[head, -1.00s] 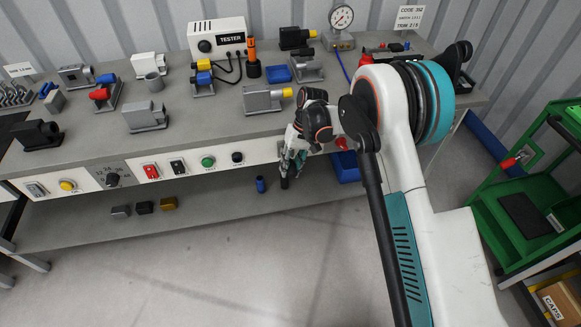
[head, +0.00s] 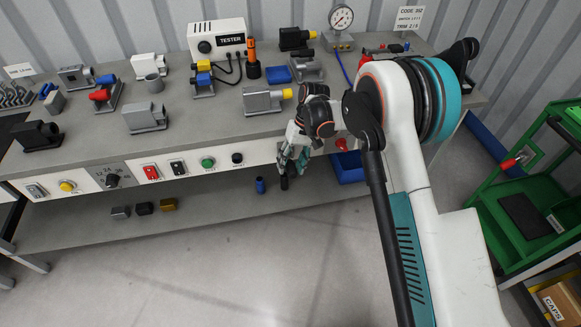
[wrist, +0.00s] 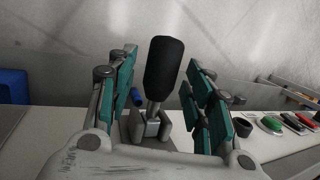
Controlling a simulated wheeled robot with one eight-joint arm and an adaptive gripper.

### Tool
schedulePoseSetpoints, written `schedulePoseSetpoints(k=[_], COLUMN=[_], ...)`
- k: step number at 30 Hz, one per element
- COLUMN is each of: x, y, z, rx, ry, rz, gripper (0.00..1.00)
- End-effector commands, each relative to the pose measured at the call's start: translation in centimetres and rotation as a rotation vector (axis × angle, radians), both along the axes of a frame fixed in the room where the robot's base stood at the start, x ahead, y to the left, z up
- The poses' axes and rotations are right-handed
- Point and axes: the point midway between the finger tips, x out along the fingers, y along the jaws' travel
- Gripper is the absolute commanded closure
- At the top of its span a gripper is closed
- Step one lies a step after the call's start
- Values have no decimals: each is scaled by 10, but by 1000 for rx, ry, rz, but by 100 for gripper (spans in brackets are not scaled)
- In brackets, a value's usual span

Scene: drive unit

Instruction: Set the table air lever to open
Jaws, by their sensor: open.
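The air lever has a black grip (wrist: 163,68) on a short metal stem in a grey bracket (wrist: 152,125), seen in the wrist view. Its grip points away from the light front panel. My gripper (wrist: 162,85) is open, with teal-padded fingers on the left and right of the lever. Gaps show between the grip and both fingers. In the head view my gripper (head: 290,162) is low at the bench's front panel, and a dark end (head: 284,183), seemingly the lever grip, shows below it. The gripper and wrist hide the lever's base there.
A row of switches and buttons, including a green button (head: 208,162), runs left along the panel. A blue bin (head: 350,170) and a small blue cylinder (head: 260,185) are on the lower shelf. Connectors and a tester (head: 218,38) stand on top. A green cart (head: 520,205) is right.

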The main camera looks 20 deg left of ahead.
Motion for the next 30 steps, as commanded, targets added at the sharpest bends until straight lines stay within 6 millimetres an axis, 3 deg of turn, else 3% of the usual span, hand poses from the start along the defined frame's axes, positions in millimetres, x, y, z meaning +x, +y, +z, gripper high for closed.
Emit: schedulePoseSetpoints(k=[9,15,30], x=[20,29,33], y=[-11,-15,-18], z=[60,87,98], rx=[-1,0,0], ry=[0,0,-1], rz=[-2,-1,-1], gripper=[53,53,53])
